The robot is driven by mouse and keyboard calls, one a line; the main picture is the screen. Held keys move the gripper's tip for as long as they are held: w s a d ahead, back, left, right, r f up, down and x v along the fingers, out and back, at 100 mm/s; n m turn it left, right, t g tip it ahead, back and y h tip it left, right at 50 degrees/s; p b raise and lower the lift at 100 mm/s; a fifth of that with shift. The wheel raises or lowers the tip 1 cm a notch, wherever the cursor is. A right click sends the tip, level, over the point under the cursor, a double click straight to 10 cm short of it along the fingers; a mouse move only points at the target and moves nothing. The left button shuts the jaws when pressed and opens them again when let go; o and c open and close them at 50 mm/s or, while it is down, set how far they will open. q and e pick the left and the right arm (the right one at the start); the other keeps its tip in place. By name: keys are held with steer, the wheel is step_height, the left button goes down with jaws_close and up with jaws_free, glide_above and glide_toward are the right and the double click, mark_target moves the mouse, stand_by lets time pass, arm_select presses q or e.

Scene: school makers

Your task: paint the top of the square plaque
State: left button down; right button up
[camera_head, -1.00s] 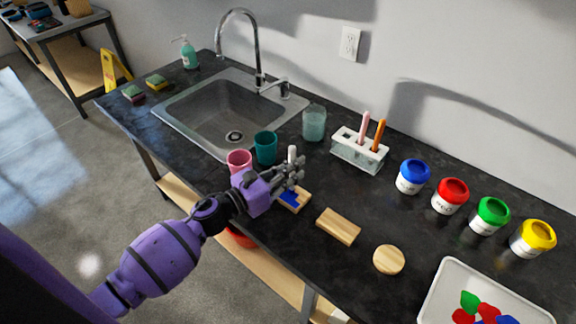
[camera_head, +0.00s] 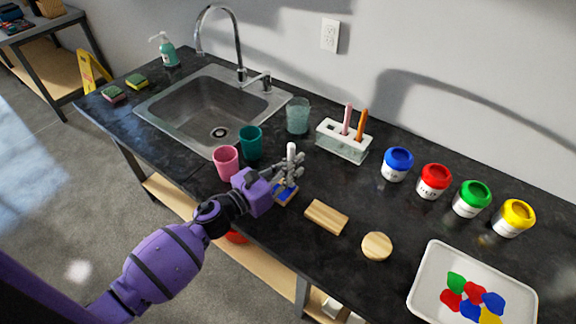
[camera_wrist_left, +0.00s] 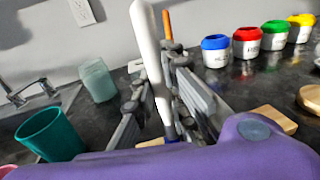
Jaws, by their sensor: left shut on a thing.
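The square plaque (camera_head: 284,199) lies on the dark counter below my left gripper, near the front edge. Blue paint covers much of its visible top, with bare wood along the front edge; my fingers hide part of it. My left gripper (camera_head: 291,168) is shut on a white-handled paintbrush (camera_head: 291,151), held nearly upright over the plaque. In the left wrist view the brush (camera_wrist_left: 149,50) stands between the fingers (camera_wrist_left: 160,100), with blue at its lower end. I cannot tell whether its tip touches the plaque. My right gripper is out of view.
A rectangular wood plaque (camera_head: 326,216) and a round one (camera_head: 377,246) lie to the right. A pink cup (camera_head: 226,163) and teal cup (camera_head: 251,143) stand close left.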

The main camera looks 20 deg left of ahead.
arm_select(q)
steer(key=shift+w+a+b, duration=0.75)
steer(key=shift+w+a, duration=0.65)
steer(key=shift+a, duration=0.7)
step_height(320, 180, up, 7)
steer(key=p, duration=0.4)
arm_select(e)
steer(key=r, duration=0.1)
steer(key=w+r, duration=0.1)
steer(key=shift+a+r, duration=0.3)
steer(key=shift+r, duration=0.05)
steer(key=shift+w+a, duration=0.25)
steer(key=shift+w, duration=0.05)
